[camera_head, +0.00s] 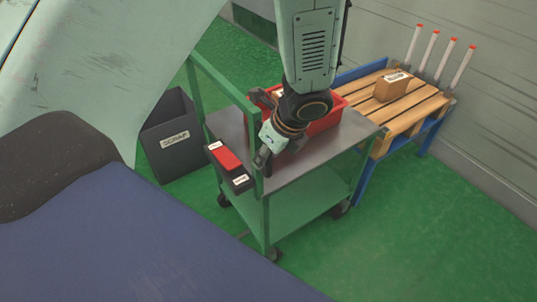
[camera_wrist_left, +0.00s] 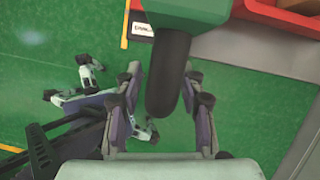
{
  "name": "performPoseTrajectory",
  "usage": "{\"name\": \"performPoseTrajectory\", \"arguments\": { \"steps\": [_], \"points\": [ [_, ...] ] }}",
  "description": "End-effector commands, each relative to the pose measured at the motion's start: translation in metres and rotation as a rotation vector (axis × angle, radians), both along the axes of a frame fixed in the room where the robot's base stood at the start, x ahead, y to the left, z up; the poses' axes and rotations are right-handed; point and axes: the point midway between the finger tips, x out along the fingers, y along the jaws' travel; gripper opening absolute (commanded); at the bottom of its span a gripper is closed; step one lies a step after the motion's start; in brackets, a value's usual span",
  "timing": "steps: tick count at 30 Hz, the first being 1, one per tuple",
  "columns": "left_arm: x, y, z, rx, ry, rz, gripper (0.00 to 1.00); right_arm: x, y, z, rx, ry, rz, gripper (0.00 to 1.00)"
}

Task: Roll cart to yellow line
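The green cart (camera_head: 310,205) with a grey top stands in the middle of the head view, its handle frame (camera_head: 222,78) on the left side. One gripper (camera_head: 264,132), which I take as my left, is at the near end of this handle. In the left wrist view, its fingers (camera_wrist_left: 165,108) are spread on either side of a dark rounded bar (camera_wrist_left: 170,70) below a green part; I cannot tell whether they touch it. A short yellow strip (camera_wrist_left: 126,24) shows on the floor there, possibly the yellow line. My right gripper is in neither view.
A red bin (camera_head: 330,118) stands on the cart. A dark scrap bin (camera_head: 172,138) is left of it. A wooden pallet (camera_head: 405,117) on a blue stand, with a cardboard box (camera_head: 392,86), is behind right. A blue surface (camera_head: 130,240) fills the lower left. Green floor is open at front right.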

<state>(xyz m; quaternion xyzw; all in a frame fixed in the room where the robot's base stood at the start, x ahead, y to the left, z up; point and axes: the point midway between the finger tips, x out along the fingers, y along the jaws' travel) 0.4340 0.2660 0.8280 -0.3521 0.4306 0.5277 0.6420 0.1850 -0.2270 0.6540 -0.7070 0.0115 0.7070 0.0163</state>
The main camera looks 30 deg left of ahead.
Motion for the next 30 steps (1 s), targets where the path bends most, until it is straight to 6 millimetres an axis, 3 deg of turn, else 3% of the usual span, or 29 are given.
{"name": "performPoseTrajectory", "arguments": {
  "steps": [3, 17, 30],
  "points": [
    [0.0001, 0.0, 0.0004, 0.0, 0.0, 0.0, 0.39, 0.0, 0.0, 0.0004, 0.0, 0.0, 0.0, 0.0],
    [0.0002, -0.0001, 0.0004, 0.0, 0.0, 0.0, 0.0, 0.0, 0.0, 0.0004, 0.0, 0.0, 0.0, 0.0],
    [0.0, 0.0, 0.0004, 0.001, 0.0, 0.0, 0.0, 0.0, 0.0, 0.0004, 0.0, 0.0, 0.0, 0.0]
  ]
}}
